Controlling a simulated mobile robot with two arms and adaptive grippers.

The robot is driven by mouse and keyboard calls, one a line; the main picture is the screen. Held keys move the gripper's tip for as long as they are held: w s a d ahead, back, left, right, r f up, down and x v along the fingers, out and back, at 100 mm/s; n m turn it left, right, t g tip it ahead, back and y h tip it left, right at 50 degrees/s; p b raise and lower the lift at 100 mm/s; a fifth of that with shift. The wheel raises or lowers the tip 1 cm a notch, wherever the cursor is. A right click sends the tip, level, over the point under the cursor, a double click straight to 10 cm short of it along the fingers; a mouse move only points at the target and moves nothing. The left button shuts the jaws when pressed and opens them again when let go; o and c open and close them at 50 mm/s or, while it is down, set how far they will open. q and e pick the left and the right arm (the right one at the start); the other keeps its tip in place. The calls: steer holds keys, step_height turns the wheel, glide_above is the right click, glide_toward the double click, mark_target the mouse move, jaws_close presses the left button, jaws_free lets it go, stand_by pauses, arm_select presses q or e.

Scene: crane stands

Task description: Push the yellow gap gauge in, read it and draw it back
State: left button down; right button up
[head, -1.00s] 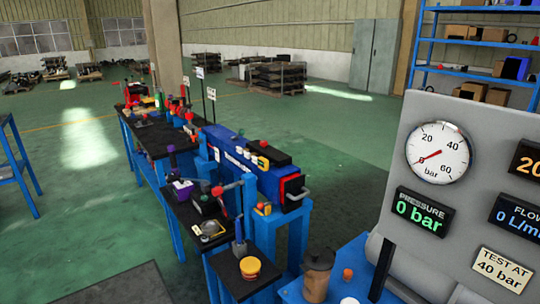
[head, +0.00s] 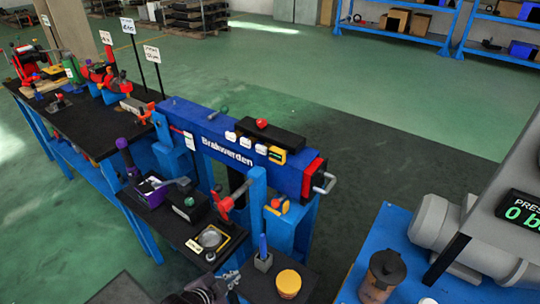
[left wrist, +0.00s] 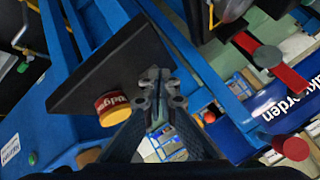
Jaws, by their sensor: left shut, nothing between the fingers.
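A yellow block with a dark face (head: 277,155) sits on the side of the blue beam (head: 225,142), right of several white blocks. A second yellow piece (head: 275,208) with a red top sits lower, on a blue post near the beam's right end. I cannot tell for certain which is the gap gauge. My left gripper (head: 231,279) is at the bottom of the head view, left of a yellow tin (head: 289,282) and well below both yellow pieces. In the left wrist view its fingers (left wrist: 158,88) are shut and empty. My right gripper is not in view.
A red-handled lever (head: 228,205) stands in front of the beam. A small black stand (head: 264,261) holds a blue pin. A round dish (head: 210,238) lies on the black bench. A brown jar (head: 381,274) and a grey motor stand on a blue table at right.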

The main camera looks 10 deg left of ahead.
arm_select(q)
steer(key=w+r+m+t+h, duration=0.1)
steer(key=w+r+m+t, duration=0.1)
steer(key=w+r+m, duration=0.3)
steer(key=w+r+t+h, duration=0.1)
steer(key=w+r+t, duration=0.15)
steer(key=r, duration=0.55)
steer(key=m+t+h, duration=0.3)
steer(key=m, duration=0.4)
glide_toward(275, 154)
steer(key=b+x, duration=0.5)
steer(key=x, duration=0.1)
steer(key=shift+w+d+r+b, duration=0.1)
steer(key=shift+w+d+b, duration=0.15)
steer(key=shift+w+b, duration=0.15)
steer(key=shift+w, duration=0.1)
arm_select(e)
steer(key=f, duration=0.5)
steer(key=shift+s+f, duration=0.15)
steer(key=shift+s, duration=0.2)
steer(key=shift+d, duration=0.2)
